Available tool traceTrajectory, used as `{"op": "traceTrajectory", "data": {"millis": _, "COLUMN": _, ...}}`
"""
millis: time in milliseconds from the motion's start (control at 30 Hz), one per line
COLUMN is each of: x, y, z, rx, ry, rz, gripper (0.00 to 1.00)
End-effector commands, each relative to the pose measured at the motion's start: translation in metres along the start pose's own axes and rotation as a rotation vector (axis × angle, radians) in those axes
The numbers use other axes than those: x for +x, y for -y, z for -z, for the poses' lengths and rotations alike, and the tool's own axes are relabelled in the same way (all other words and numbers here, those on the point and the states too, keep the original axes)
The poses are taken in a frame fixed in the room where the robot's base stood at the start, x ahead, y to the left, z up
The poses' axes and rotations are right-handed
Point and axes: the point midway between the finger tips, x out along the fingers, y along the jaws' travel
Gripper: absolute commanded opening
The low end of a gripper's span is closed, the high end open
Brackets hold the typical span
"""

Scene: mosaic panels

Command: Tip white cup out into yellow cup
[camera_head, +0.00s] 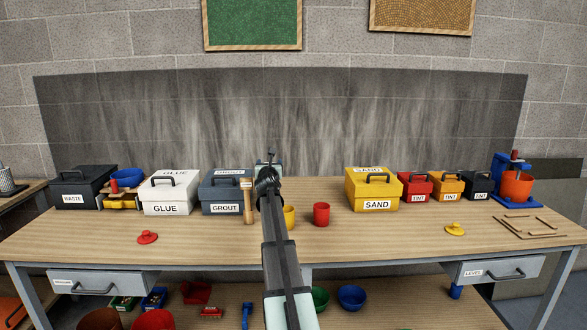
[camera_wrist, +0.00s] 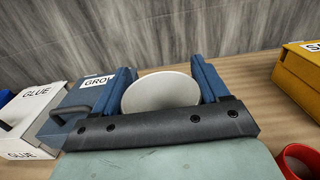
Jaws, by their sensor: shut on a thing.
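My gripper (camera_wrist: 161,72) is shut on the white cup (camera_wrist: 160,93), with one blue finger on each side of it. In the wrist view the cup shows as a pale round shape; its contents cannot be made out. In the head view my arm hides the white cup, and the gripper's end (camera_head: 268,174) shows above the bench near the grout box. The yellow cup (camera_head: 290,217) stands on the bench just right of my arm, partly covered by it. I do not see the yellow cup in the wrist view.
A red cup (camera_head: 321,214) stands right of the yellow cup. The grout box (camera_head: 222,192) and a wooden mallet (camera_head: 248,205) are close on the left. The sand box (camera_head: 372,190) is on the right. The front middle of the bench (camera_head: 370,240) is clear.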

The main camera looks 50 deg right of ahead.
Motion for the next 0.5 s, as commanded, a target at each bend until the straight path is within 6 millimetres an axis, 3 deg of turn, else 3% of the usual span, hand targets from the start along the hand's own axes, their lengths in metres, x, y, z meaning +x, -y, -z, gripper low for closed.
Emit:
{"op": "traceTrajectory", "data": {"millis": 67, "x": -0.004, "y": -0.018, "z": -0.003, "rx": -0.002, "ry": 0.002, "rz": 0.000, "gripper": 0.25}}
{"op": "traceTrajectory", "data": {"millis": 200, "x": -0.009, "y": -0.027, "z": -0.006, "rx": -0.002, "ry": 0.001, "rz": 0.031, "gripper": 0.25}}
{"op": "traceTrajectory", "data": {"millis": 500, "x": -0.016, "y": 0.005, "z": -0.006, "rx": -0.001, "ry": 0.001, "rz": 0.186, "gripper": 0.25}}
